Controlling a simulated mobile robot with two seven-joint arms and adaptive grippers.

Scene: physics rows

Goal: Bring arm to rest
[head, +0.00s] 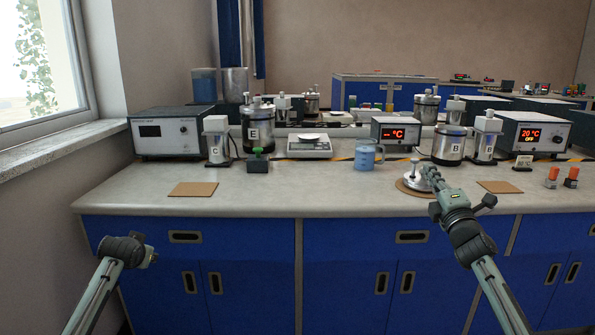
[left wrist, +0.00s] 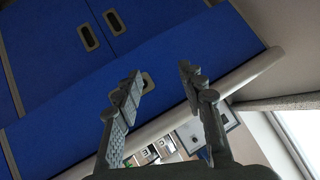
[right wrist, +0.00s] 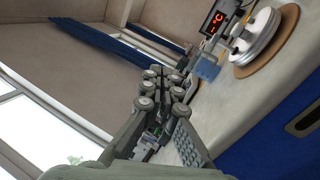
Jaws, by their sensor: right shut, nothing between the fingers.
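My right gripper (head: 430,175) is shut and empty in the head view, just above the bench's front part, by a silver lid with a knob (head: 414,180) that lies on a round brown mat (head: 402,187). Whether it touches the lid I cannot tell from the head view. In the right wrist view my right gripper (right wrist: 160,88) has its fingers together, and the lid (right wrist: 262,35) is apart from them. My left arm shows low at the left in the head view, with its fingers out of sight there. In the left wrist view my left gripper (left wrist: 160,85) has its fingers apart with nothing between them.
The bench top (head: 290,190) is clear in the front middle. A blue measuring jug (head: 366,156), a vessel marked B (head: 448,146), a vessel marked E (head: 257,128) and a balance (head: 309,146) stand further back. Square brown mats (head: 193,189) lie at the left and right.

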